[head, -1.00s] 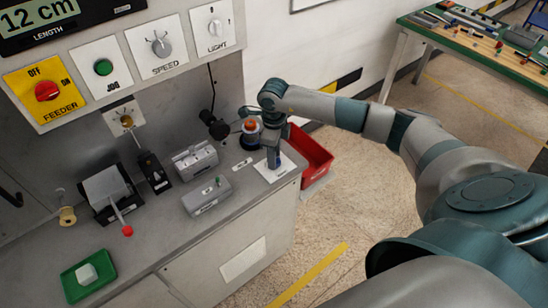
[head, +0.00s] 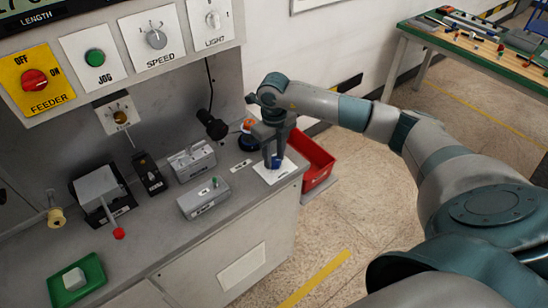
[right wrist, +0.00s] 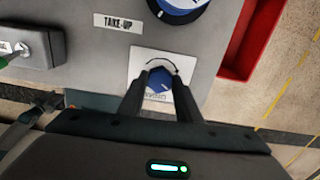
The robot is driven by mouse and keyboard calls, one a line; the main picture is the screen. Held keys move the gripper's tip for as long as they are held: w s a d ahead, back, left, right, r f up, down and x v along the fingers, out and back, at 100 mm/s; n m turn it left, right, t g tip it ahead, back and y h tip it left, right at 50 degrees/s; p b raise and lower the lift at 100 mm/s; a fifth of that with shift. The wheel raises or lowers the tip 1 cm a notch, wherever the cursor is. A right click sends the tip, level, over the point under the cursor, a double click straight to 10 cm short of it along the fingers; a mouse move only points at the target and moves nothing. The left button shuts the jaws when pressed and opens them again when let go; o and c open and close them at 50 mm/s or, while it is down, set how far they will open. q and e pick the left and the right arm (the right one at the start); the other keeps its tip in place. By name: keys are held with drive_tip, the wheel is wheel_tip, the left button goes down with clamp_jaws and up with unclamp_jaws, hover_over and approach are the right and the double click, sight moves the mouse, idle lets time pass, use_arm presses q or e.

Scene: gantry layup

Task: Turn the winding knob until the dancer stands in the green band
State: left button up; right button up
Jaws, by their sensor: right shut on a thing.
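The blue winding knob (right wrist: 160,80) sits on a white plate (right wrist: 142,62) marked with a curved arrow, below the take-up reel in the right wrist view. My right gripper (right wrist: 162,76) is shut on the knob, one finger on each side. In the head view my right gripper (head: 275,161) points down at the white plate (head: 284,175) at the bench's right end, with a bit of the blue knob (head: 277,163) showing between its fingers. I cannot make out the dancer or its green band in either view. My left gripper is not in view.
The blue take-up reel (right wrist: 180,8) is close beside the knob. A red bin (head: 318,165) stands past the bench's right edge. Grey boxes (head: 204,198), a lever with a red ball (head: 118,233) and a green tray (head: 94,264) are on the bench to the left.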

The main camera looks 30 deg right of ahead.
sight(274, 160)
idle(0.3)
drive_tip(key=o, duration=1.1)
drive_tip(key=shift+c, duration=0.2)
drive_tip(key=shift+r, duration=0.1)
drive_tip(key=shift+r+b, duration=0.3)
drive_tip(key=shift+r, duration=0.25)
wheel_tip(274, 160, up, 16)
drive_tip(key=b, duration=0.4)
drive_tip(key=shift+r, duration=0.1)
drive_tip(key=shift+s, duration=0.1)
